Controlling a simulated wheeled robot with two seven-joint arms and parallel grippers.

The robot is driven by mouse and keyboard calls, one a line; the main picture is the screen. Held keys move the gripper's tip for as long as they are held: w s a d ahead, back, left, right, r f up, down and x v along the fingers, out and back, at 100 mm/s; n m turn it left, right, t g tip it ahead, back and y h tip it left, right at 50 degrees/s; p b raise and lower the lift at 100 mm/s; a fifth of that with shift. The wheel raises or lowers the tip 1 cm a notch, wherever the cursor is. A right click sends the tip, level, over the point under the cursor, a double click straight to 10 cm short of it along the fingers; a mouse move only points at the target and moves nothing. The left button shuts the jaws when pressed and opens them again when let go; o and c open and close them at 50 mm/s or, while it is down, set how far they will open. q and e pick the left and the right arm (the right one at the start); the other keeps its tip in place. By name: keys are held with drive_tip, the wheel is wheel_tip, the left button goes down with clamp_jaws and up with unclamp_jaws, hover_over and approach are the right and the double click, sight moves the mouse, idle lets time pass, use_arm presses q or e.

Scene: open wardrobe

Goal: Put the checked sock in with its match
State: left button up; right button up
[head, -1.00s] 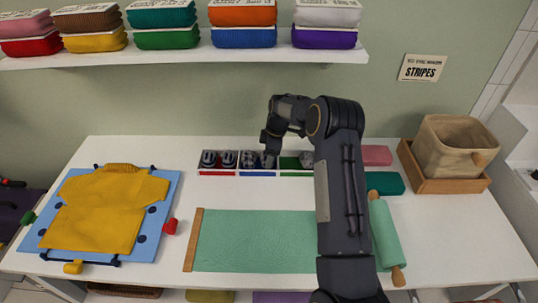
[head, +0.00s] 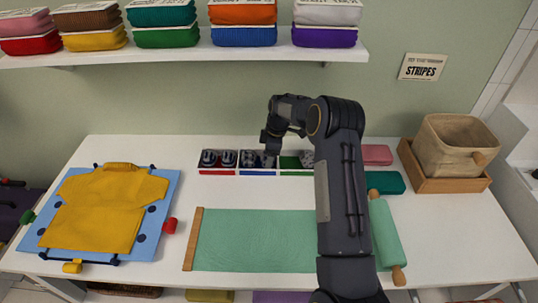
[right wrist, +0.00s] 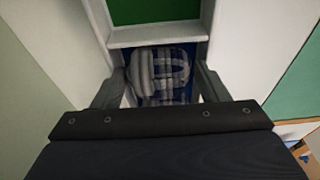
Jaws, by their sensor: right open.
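A divided sock box (head: 218,174) stands at the back of the table, with red, blue and green fronts. Checked grey and dark blue sock rolls (head: 248,159) lie in its blue-marked compartment. My right gripper (head: 268,152) is low over the right side of that compartment. In the right wrist view the open fingers (right wrist: 160,72) stand on either side of the checked sock (right wrist: 172,68); contact cannot be told. Two dark striped sock rolls (head: 218,158) lie in the red-marked one. My left gripper is out of view.
A blue folding board (head: 172,185) with a yellow shirt (head: 110,212) lies at the left. A green mat (head: 255,240) lies in front. A shelf of folded clothes (head: 180,58) hangs above.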

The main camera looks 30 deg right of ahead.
drive_tip(key=shift+w+r+p, duration=0.1)
drive_tip(key=shift+r+p, duration=0.2)
drive_tip(key=shift+r, duration=0.25)
drive_tip(key=o, duration=0.3)
wheel_tip(320, 180, up, 3)
drive_tip(key=shift+f+p, duration=0.1)
drive_tip(key=shift+p, duration=0.55)
drive_tip(key=shift+r+p, duration=1.35)
drive_tip(key=shift+r, duration=1.3)
drive_tip(key=shift+f, duration=0.1)
